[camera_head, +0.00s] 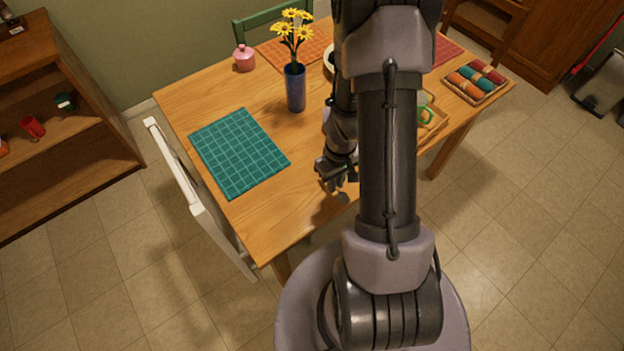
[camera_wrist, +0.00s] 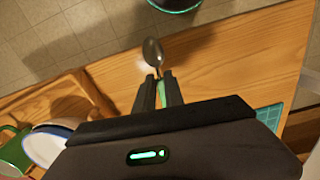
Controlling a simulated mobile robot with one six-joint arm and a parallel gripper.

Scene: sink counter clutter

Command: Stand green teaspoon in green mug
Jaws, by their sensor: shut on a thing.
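My gripper (camera_head: 336,176) hangs near the front edge of the wooden table in the head view. In the wrist view, my gripper (camera_wrist: 160,76) is shut on the green teaspoon, holding its green handle (camera_wrist: 161,93) between the fingers. The spoon's grey metal bowl (camera_wrist: 153,50) points out past the fingertips. The green mug (camera_wrist: 14,152) is at the lower left of the wrist view, partly cut off, beside a white bowl-like dish.
A blue vase (camera_head: 295,88) with yellow flowers stands mid-table, a teal grid mat (camera_head: 238,152) lies left, and a pink jar (camera_head: 244,59) stands behind. A white chair (camera_head: 190,190) borders the left side. A box of rolls (camera_head: 475,81) sits right.

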